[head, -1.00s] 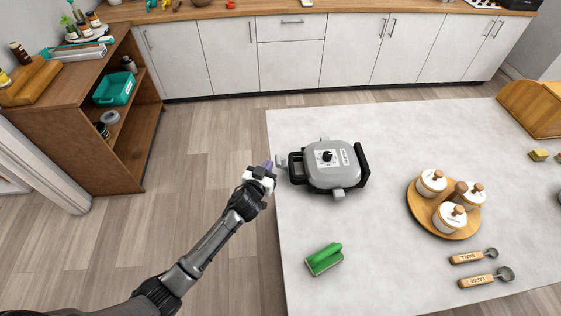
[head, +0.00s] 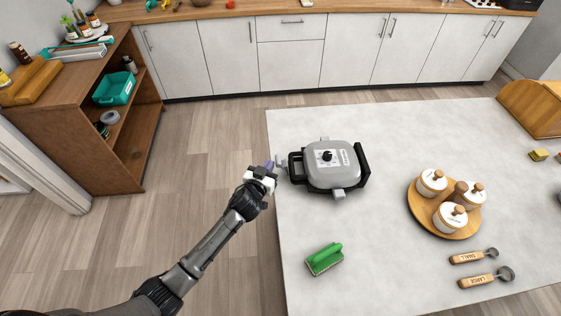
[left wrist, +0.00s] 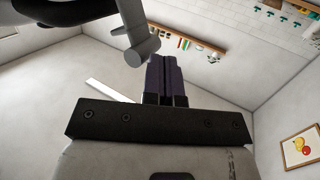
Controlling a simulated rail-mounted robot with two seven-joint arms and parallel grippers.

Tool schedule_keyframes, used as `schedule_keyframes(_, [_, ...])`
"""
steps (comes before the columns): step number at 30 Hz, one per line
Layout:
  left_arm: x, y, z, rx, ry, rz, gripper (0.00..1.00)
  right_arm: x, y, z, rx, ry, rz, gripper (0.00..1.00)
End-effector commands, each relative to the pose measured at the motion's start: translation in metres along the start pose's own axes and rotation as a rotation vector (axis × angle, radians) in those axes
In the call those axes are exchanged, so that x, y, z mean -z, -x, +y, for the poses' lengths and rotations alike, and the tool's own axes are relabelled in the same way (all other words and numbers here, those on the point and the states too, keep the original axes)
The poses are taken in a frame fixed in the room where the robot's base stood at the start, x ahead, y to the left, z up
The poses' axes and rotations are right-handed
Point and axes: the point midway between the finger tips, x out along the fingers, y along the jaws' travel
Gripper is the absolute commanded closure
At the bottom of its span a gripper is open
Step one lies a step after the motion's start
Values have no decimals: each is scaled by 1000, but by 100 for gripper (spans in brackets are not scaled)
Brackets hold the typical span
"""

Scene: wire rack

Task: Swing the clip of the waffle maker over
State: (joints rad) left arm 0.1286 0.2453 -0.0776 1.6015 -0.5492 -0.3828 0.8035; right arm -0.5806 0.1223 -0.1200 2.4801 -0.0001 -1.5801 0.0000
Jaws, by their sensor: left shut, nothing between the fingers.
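The waffle maker (head: 331,166) is grey and closed, with a dark knob on its lid and black handles. It sits near the left edge of the white table top. Its small grey clip (head: 280,162) appears to stick out at the left, by the black handle. My left gripper (head: 270,165) is shut and empty just left of the clip, at the table edge. In the left wrist view the shut fingers (left wrist: 165,75) point up beside a grey bar with a round end, likely the clip (left wrist: 138,42). I cannot tell whether they touch. My right gripper is not in view.
A green brush (head: 324,259) lies nearer me on the table (head: 390,270). A round wooden tray (head: 426,222) with lidded jars stands to the right, with two measuring scoops (head: 474,257) in front. The table around the waffle maker is clear.

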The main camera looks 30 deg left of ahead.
Motion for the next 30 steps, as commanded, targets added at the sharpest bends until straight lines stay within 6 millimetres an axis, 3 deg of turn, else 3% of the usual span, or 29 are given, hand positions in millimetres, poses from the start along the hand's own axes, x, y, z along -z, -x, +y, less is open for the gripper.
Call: schedule_keyframes(30, [5,-12,24,0,0,0,100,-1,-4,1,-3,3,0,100])
